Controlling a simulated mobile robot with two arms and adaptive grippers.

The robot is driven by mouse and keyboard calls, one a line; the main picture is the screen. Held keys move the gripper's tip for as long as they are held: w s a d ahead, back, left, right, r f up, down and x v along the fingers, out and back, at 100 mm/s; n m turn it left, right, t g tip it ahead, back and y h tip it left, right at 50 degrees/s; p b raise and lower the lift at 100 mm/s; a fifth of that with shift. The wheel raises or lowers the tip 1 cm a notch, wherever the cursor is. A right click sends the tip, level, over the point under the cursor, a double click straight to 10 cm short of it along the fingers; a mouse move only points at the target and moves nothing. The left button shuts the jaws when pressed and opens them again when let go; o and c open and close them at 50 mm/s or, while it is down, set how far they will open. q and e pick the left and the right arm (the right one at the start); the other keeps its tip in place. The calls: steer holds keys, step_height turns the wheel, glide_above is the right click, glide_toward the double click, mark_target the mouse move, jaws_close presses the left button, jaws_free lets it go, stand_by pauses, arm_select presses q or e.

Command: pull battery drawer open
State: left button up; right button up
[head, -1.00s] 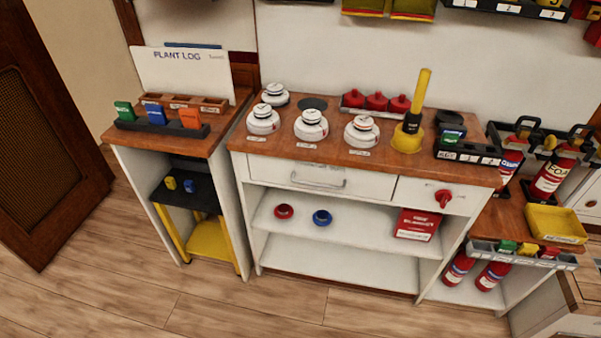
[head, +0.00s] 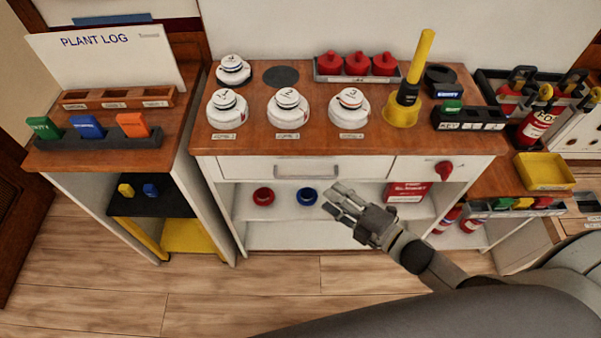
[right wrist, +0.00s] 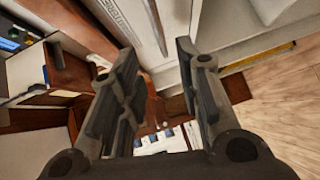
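The drawer (head: 290,168) is a wide white front under the wooden counter, with a grey bar handle (head: 307,176). Its front looks flush with the cabinet, so it appears shut. No battery label is readable on it. My right gripper (head: 332,203) is in front of the cabinet, below and slightly right of the handle, and apart from it. In the right wrist view its two fingers (right wrist: 158,85) are spread with nothing held between them. My left gripper is not in view.
The counter (head: 255,145) holds white detectors (head: 288,110), a yellow plunger-like tool (head: 404,105) and a key rack (head: 468,120). A red knob (head: 444,170) is right of the drawer. Red (head: 263,196) and blue (head: 307,196) rings sit on the shelf below. Floor in front is clear.

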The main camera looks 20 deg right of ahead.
steer(key=x, duration=0.9)
steer(key=shift+w+p, duration=0.35)
steer(key=shift+w, duration=0.05)
steer(key=shift+f, duration=0.1)
jaws_close()
